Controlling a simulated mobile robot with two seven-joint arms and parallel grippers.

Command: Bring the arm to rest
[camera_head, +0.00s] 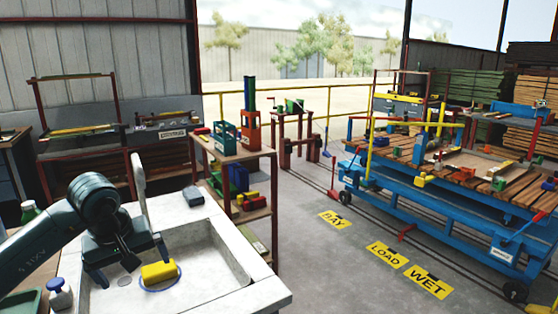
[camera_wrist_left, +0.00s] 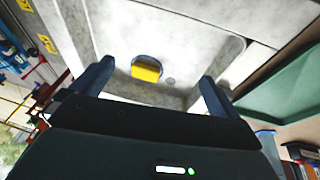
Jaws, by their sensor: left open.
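My left gripper (camera_head: 131,266) comes in from the left in the head view and hangs over the sink (camera_head: 222,243). Its two fingers are spread wide, with nothing held between them. In the left wrist view, the open fingers (camera_wrist_left: 154,76) stand on either side of the picture. A yellow block, like a sponge, (camera_head: 160,272) lies on a blue-rimmed dish (camera_head: 163,289) on the sink floor, close to the gripper. The block also shows between the fingers in the left wrist view (camera_wrist_left: 147,69), apart from them. My right gripper is not in view.
A grey tap (camera_head: 139,183) rises at the sink's back edge, close behind the gripper. A pump bottle (camera_head: 60,296) and green tray (camera_head: 21,303) stand at the left. A shelf (camera_head: 236,153) stands behind the sink.

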